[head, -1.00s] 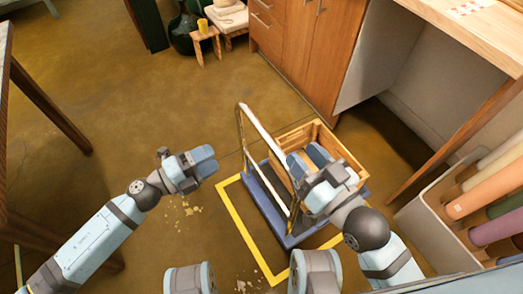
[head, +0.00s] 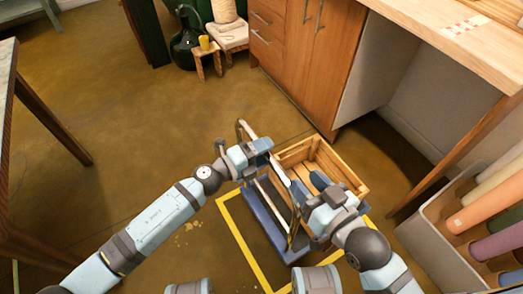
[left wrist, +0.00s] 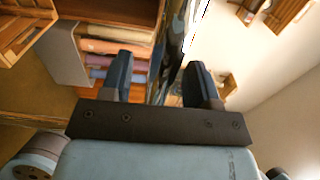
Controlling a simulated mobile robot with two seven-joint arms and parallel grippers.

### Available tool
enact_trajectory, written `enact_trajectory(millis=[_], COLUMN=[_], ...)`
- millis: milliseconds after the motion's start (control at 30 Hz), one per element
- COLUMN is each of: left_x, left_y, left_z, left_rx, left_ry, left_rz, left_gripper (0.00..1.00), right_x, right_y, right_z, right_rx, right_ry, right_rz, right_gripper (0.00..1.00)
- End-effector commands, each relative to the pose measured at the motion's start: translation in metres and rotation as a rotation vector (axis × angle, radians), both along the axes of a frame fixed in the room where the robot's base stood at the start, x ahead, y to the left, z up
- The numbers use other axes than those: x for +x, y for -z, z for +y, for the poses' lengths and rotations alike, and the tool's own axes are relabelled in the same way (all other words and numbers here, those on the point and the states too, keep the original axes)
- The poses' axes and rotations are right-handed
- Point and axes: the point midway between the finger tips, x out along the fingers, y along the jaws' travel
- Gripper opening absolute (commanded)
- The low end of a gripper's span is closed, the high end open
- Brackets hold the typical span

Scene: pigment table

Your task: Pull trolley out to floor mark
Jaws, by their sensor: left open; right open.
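The trolley has a blue base (head: 262,222), a pale upright handle frame (head: 279,172) and a wooden crate (head: 345,174) on it. It stands within or partly over the yellow floor mark (head: 237,236) in the head view; arms and crate hide part of the outline. My left gripper (head: 264,147) is open at the upper part of the handle; I cannot tell whether they touch. Its open fingers also show in the left wrist view (left wrist: 160,85). My right gripper (head: 308,190) is open at the handle's nearer end, in front of the crate.
A wooden cabinet (head: 310,60) and a desk (head: 460,40) stand behind and to the right. A bin (head: 425,225) of coloured rolls (head: 490,205) is at the right. A small stool (head: 207,62) and dark jug (head: 183,48) stand at the back.

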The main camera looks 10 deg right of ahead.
Motion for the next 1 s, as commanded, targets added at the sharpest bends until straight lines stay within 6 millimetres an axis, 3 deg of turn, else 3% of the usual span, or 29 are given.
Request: enact_trajectory(millis=[333, 500, 600, 1000], left_x=[0.0015, 0.0015, 0.0013, 0.0011], left_y=[0.0008, 0.0007, 0.0010, 0.0018], left_z=[-0.0042, -0.0040, -0.0040, -0.0038], left_rx=[0.001, 0.001, 0.001, 0.003], left_ry=[0.000, 0.000, 0.000, 0.000], left_rz=[0.000, 0.000, 0.000, 0.001], left_gripper=[0.55, 0.16, 0.00, 0.00], right_x=[-0.0002, -0.0002, -0.0002, -0.0002], right_y=[0.0010, 0.0009, 0.0009, 0.0011], right_z=[-0.0004, -0.0004, -0.0004, -0.0003], right_rx=[-0.002, -0.002, -0.002, -0.002], right_ry=[0.001, 0.001, 0.001, 0.001], right_rz=[0.004, 0.004, 0.004, 0.004], right_gripper=[0.43, 0.43, 0.43, 0.43])
